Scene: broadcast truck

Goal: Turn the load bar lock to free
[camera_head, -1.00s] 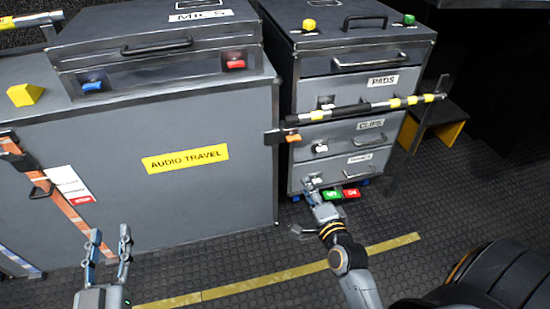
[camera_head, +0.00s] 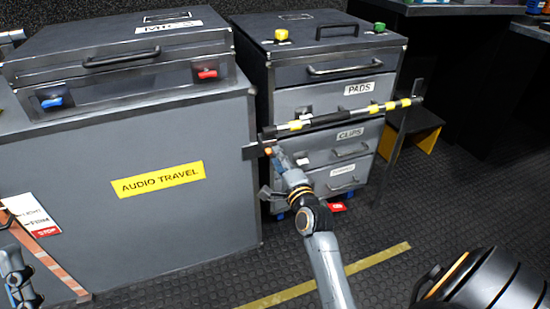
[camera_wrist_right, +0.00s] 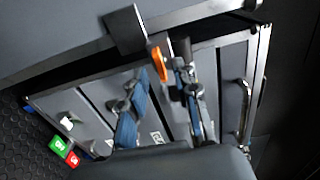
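The load bar (camera_head: 345,117) runs across the front of the drawer cabinet, black with yellow bands. Its lock is a small orange lever (camera_head: 268,151) at the bar's left end, beside a dark bracket (camera_head: 252,151). In the right wrist view the orange lever (camera_wrist_right: 159,65) shows near the tips of my right gripper (camera_wrist_right: 158,82), between the two blue-padded fingers. The fingers are apart; I cannot tell whether either touches the lever. In the head view my right gripper (camera_head: 279,163) partly covers the lock. My left gripper (camera_head: 18,278) is cut off at the lower left.
The grey AUDIO TRAVEL case (camera_head: 130,215) stands close left of the drawer cabinet (camera_head: 320,100). A red tag (camera_head: 337,207) shows low at the cabinet; a green tag (camera_wrist_right: 59,146) shows in the wrist view. Floor is clear in front (camera_head: 225,285).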

